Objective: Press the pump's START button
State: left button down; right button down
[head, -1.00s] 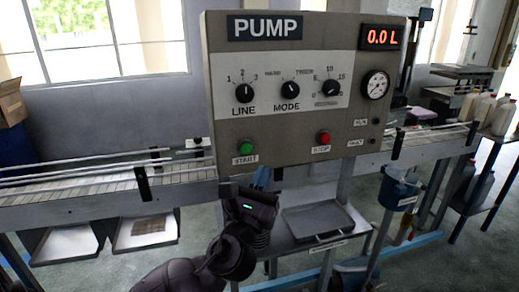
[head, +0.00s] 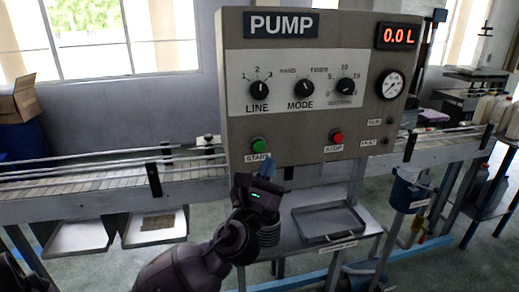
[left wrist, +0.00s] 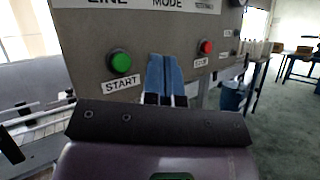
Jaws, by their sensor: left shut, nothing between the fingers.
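The pump panel (head: 300,120) is a grey box with a red display reading 0.0 L. Its green START button (head: 258,145) is at the lower left, with a START label under it. The red STOP button (head: 337,137) is to its right. My left gripper (head: 267,164) is shut and empty, its blue fingertips just below and slightly right of the START button. In the left wrist view the shut fingers (left wrist: 164,72) point toward the panel, right of the green button (left wrist: 121,62) and left of the red one (left wrist: 206,47). My right gripper is not in view.
A roller conveyor (head: 110,188) runs behind and below the panel. A metal tray (head: 328,221) lies on a low shelf under the panel. A blue container (head: 408,192) hangs at the right. LINE, MODE and a third knob sit above the buttons.

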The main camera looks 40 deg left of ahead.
aim_at(259, 146)
pick_arm(q)
jog(key=w+a+b, duration=0.1)
jog(key=w+a, duration=0.3)
jog(key=shift+a, duration=0.35)
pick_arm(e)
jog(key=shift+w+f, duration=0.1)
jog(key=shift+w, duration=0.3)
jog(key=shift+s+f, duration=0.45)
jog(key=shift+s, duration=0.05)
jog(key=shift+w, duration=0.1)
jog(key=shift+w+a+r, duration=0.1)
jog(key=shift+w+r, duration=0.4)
